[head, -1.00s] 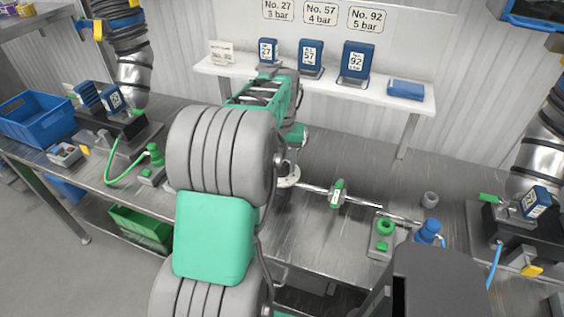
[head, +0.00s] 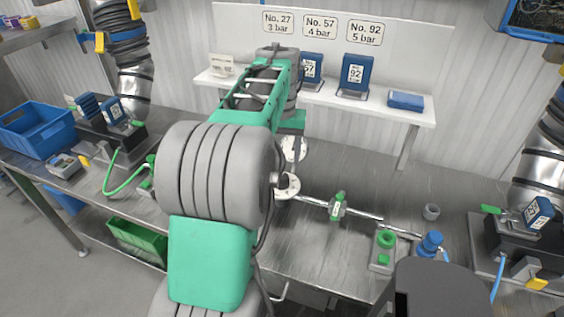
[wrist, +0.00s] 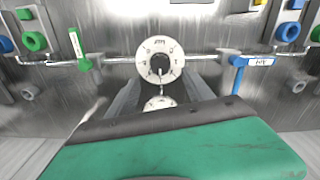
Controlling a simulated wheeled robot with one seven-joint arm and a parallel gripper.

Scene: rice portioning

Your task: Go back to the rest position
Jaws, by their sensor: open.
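My gripper (wrist: 160,88) shows in the wrist view as two dark grey fingers. They stand apart, one on each side below a white round dial gauge (wrist: 160,60), with no held object visible. A second round dial (wrist: 160,103) shows lower between them, partly hidden. A green and black part of my arm fills the bottom of that view. In the head view my grey and green arm reaches over the bench, and its fingers cannot be made out. The white dial (head: 287,185) sits there on a metal pipe just right of my arm.
A green valve (head: 337,205) sits on the pipe. A shelf (head: 420,107) with blue numbered blocks (head: 355,72) stands behind my arm. A blue crate (head: 38,138) is at left. A green-ringed block (head: 384,262) and blue-topped fitting (head: 431,243) stand at right front.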

